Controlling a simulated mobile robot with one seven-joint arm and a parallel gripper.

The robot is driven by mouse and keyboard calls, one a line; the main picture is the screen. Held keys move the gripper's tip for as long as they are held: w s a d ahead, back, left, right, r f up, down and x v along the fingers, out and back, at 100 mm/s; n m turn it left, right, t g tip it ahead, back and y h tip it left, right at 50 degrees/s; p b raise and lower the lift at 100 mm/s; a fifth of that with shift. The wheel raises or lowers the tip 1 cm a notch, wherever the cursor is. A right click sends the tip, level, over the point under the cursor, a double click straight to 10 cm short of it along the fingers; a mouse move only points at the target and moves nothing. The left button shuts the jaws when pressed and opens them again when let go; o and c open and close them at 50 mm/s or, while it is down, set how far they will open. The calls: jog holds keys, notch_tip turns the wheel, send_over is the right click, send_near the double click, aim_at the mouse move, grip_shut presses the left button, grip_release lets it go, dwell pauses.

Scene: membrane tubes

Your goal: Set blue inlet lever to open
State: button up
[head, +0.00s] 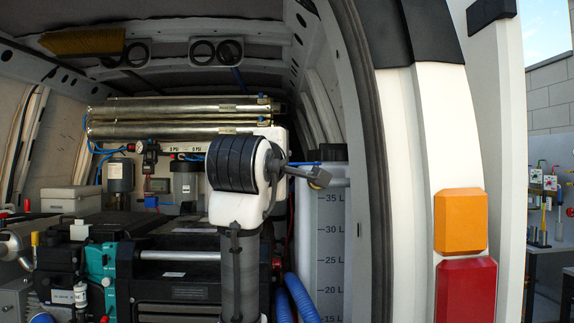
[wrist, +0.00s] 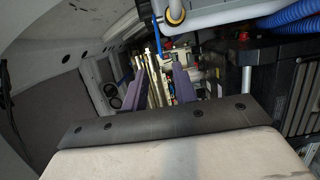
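Two long metallic membrane tubes (head: 180,103) lie one above the other at the back of the van in the head view. Small blue fittings (head: 262,97) show at their right ends; they are too small to tell which is the inlet lever or how it is set. In the wrist view the tubes (wrist: 155,80) show beyond my gripper (wrist: 159,88). Its two purple fingers stand apart with a gap between them, and I see nothing held. The fingertips seem short of the tubes. In the head view my arm hides part of the equipment.
A clear filter housing (head: 186,185) and gauges sit under the tubes. Black cases and a teal pump part (head: 101,262) fill the lower left. A marked water tank (head: 330,240) and blue corrugated hoses (head: 300,298) stand at right. The van's door frame (head: 362,160) bounds the right side.

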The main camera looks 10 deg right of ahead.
aim_at(291, 164)
jog(key=w+a+m+g+h+p, duration=0.2)
jog(key=w+a+m+g+h, duration=0.1)
jog(key=a+m+g+h, duration=0.15)
jog(key=shift+t+h, duration=0.25)
jog(key=shift+h, duration=0.2)
jog(key=p+x, duration=0.2)
jog(key=x, duration=0.4)
jog(key=p+x, duration=0.3)
jog(key=x, duration=0.3)
jog(key=shift+w+d+r, duration=0.1)
jog(key=shift+d+r, duration=0.1)
jog(key=shift+p+x, duration=0.35)
jog(key=shift+x, duration=0.4)
jog(key=shift+f, duration=0.15)
grip_shut()
